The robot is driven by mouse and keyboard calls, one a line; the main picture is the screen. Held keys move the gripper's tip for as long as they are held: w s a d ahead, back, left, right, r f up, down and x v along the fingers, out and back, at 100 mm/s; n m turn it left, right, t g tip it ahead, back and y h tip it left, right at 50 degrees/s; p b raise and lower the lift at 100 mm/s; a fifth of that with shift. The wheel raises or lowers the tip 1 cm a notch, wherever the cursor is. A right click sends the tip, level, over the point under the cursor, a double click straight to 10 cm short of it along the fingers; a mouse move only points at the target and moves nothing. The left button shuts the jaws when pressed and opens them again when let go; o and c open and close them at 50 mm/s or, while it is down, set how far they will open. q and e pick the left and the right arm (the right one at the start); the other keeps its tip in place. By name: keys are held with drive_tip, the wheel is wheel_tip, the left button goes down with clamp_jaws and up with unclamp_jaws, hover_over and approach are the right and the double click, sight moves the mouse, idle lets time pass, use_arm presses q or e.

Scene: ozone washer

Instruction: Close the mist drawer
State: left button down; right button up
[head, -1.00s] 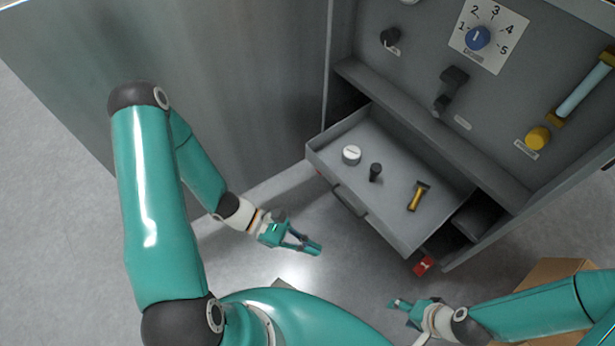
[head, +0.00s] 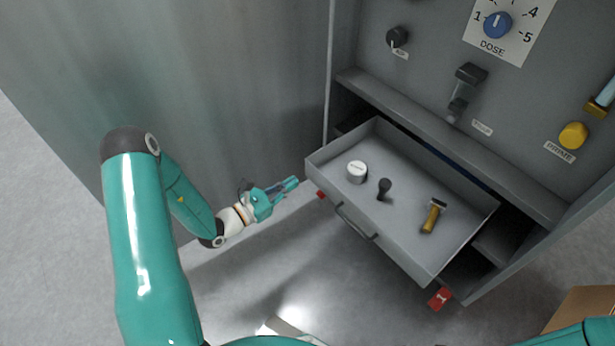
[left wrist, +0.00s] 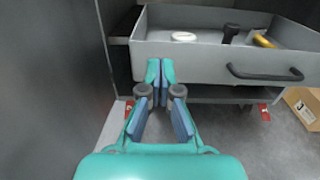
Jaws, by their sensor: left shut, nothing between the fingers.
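The mist drawer (head: 400,245) is a grey open drawer, pulled out of the cabinet below the panel. It has a dark bar handle (head: 357,222) on its front. Inside lie a white round cap (head: 357,172), a small dark knob-like piece (head: 384,189) and a yellow-and-black tool (head: 433,216). My left gripper (head: 291,184) is shut and empty, just left of the drawer's front left corner and apart from the handle. In the left wrist view the drawer front (left wrist: 210,66) is ahead of the shut fingers (left wrist: 160,75), with the handle (left wrist: 265,74) to their right. My right gripper is out of view.
The cabinet panel carries a blue dose dial (head: 497,25), a dark lever (head: 466,88) and a yellow prime knob (head: 573,135). Red pieces (head: 439,299) sit low by the drawer opening. A cardboard box (head: 585,318) stands at right. The floor before the drawer is clear.

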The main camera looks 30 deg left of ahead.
sight(315, 169)
use_arm(q)
drive_tip(key=shift+b+x, duration=0.7)
drive_tip(key=shift+x, duration=2.3)
